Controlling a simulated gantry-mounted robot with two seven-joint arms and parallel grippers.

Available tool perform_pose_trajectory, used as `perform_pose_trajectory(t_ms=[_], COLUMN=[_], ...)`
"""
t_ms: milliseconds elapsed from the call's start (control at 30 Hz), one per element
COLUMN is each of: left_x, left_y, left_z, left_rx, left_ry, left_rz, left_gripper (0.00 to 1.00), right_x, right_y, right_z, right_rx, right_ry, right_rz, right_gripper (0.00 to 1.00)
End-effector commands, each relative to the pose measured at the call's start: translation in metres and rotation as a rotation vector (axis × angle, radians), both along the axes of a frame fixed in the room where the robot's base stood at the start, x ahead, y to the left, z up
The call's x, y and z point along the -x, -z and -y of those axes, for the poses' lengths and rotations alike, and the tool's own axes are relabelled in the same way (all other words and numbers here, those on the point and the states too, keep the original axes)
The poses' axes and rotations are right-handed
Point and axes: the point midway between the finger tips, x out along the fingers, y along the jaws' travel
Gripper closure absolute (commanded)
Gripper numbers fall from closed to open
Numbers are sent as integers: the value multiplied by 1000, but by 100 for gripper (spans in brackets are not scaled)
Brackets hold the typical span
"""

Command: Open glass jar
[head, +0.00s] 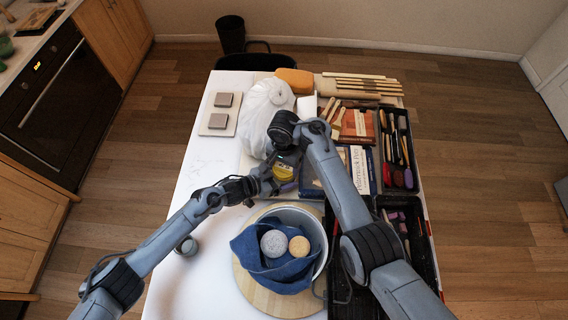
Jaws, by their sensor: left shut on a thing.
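A small yellow-and-dark jar-like thing (285,171) is near the middle of the white table, and much of it is hidden by my grippers. My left gripper (271,178) reaches it from the left and is shut on it. My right gripper (290,153) is above and behind the same thing, pointing down. The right wrist covers its fingers, so I cannot tell whether they are open or shut. Whether the lid is on the jar cannot be made out.
A bowl (322,262) with a blue cloth and two round sponges stands on a round wooden board (243,285). A small grey-green cup (187,246) is at left. A white bag (265,108) lies behind. Black tool trays (408,187) line the right. The table's left side is mostly clear.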

Motion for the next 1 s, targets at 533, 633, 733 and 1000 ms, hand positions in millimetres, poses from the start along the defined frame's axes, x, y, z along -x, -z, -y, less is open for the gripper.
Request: perform_pose_trajectory(t_ms=[533, 633, 733, 1000], left_x=[1, 1, 1, 1], left_y=[1, 1, 1, 1], left_z=[0, 0, 0, 0], left_rx=[-2, -2, -2, -2], left_ry=[0, 0, 0, 1], left_rz=[-1, -1, -1, -1], left_gripper=[97, 97, 97, 97], right_x=[0, 0, 0, 0], right_y=[-1, -1, -1, -1], right_z=[0, -1, -1, -1], right_rx=[0, 0, 0, -2], right_ry=[-302, -300, -299, -298], right_rz=[1, 1, 1, 2], right_gripper=[60, 60, 20, 0])
